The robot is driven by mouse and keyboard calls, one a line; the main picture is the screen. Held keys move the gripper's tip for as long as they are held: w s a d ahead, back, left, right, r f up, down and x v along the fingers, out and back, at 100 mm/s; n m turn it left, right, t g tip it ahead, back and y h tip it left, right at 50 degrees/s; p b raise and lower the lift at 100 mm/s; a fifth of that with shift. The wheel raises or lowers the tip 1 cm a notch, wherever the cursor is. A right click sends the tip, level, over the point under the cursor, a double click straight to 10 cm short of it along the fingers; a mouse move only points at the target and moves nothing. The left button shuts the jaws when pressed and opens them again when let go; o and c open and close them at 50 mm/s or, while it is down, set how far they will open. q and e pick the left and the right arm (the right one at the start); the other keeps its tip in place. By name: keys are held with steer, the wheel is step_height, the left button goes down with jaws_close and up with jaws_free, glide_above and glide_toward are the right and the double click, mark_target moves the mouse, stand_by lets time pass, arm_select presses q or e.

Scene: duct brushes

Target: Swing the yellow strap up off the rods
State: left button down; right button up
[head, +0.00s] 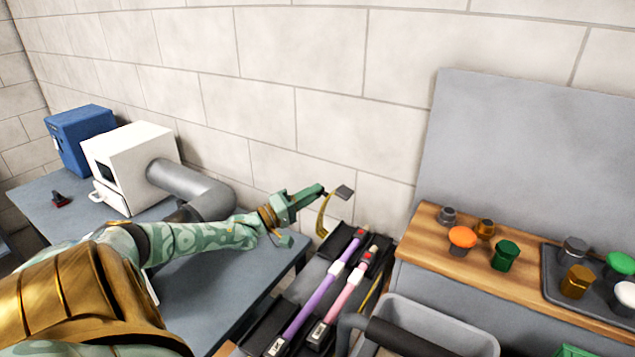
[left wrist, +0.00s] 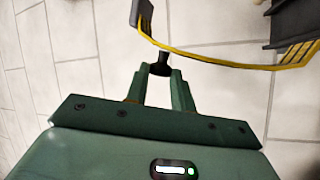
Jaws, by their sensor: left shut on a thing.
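The yellow strap (head: 322,218) stands raised at the far end of the rod rack, curving upward, with a dark buckle-like block (head: 344,192) at its top. My left gripper (head: 321,189) is at this upper end. In the left wrist view, my left gripper (left wrist: 160,72) is shut on a small black knob (left wrist: 160,66) attached to the yellow strap (left wrist: 225,64), which runs off to the right. A purple rod (head: 317,298) and a pink rod (head: 345,298) lie side by side in the black rack (head: 339,239), with no strap across their visible middles. My right gripper is not in view.
A white machine (head: 130,165) with a grey duct (head: 190,185) and a blue box (head: 80,135) stand on the left table. A wooden counter (head: 510,280) with several coloured knobs is on the right. A grey bin (head: 440,315) is in front. The wall is close behind.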

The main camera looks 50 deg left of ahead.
arm_select(q)
steer(key=shift+a+f, duration=0.1)
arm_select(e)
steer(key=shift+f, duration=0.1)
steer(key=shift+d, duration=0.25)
arm_select(q)
steer(key=c, duration=1.2)
jaws_free()
steer(key=shift+s, duration=0.1)
steer(key=p+v, duration=0.3)
steer(key=v, duration=1.3)
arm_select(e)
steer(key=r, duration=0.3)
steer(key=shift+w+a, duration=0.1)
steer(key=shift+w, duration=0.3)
arm_select(q)
steer(key=shift+s+f, duration=0.1)
steer(key=shift+s, duration=0.05)
